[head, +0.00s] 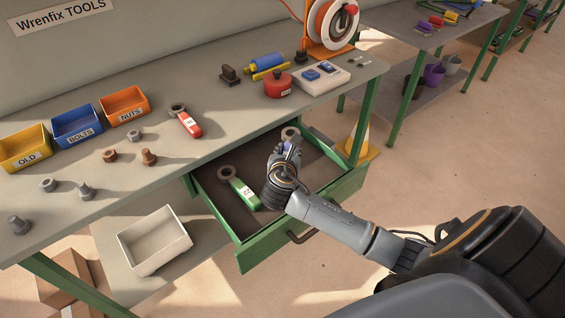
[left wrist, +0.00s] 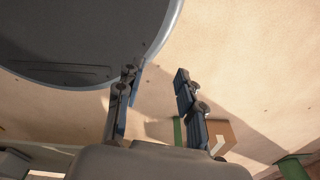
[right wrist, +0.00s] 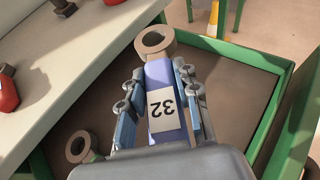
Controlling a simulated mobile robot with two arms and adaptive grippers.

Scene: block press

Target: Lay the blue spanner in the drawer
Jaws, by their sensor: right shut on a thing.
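The blue spanner (right wrist: 162,80) shows in the right wrist view with a ring end and a white label reading 32. My right gripper (right wrist: 158,92) is shut on its handle, with the ring end beyond the fingertips. In the head view, the right gripper (head: 287,152) is over the open drawer (head: 262,237), and the spanner's ring (head: 290,132) shows near the drawer's back right. I cannot tell whether the spanner touches the drawer floor. My left gripper (left wrist: 155,95) is open and empty in the left wrist view, over the floor.
A green spanner (head: 240,190) lies in the drawer, left of my right gripper. On the bench are a red spanner (head: 186,121), labelled bins (head: 78,127), loose nuts and bolts, and a red tin (head: 277,84). A white tray (head: 154,241) sits on the lower shelf.

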